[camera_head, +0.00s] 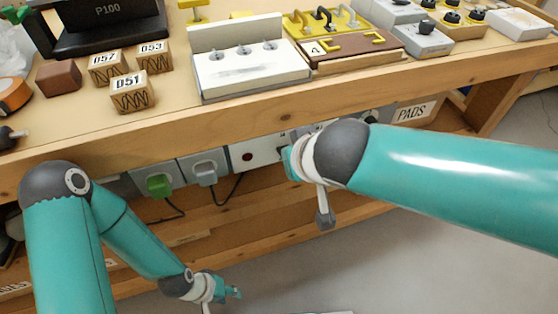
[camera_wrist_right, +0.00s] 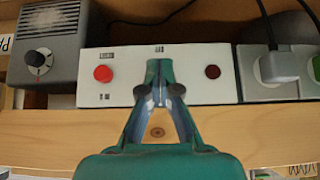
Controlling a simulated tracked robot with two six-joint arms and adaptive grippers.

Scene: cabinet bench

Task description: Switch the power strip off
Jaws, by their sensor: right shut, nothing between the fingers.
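The power strip runs under the bench's front edge. Its white panel (camera_head: 262,149) carries a dark red round piece (camera_head: 247,157). In the right wrist view the white panel (camera_wrist_right: 125,60) shows a bright red round button (camera_wrist_right: 103,74) at left and the dark red piece (camera_wrist_right: 212,72) at right. My right gripper (camera_wrist_right: 160,72) is shut and empty, its tips in front of the panel between these two; they hide the part behind them, and contact cannot be told. My left gripper (camera_head: 231,292) hangs low, away from the strip; its opening is unclear.
A green plug (camera_head: 159,186) and a grey plug (camera_head: 205,173) sit in the strip's sockets, with black cables hanging. A grey box with a dark knob (camera_wrist_right: 38,60) is beside the panel. The wooden bench edge (camera_head: 300,121) overhangs the strip.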

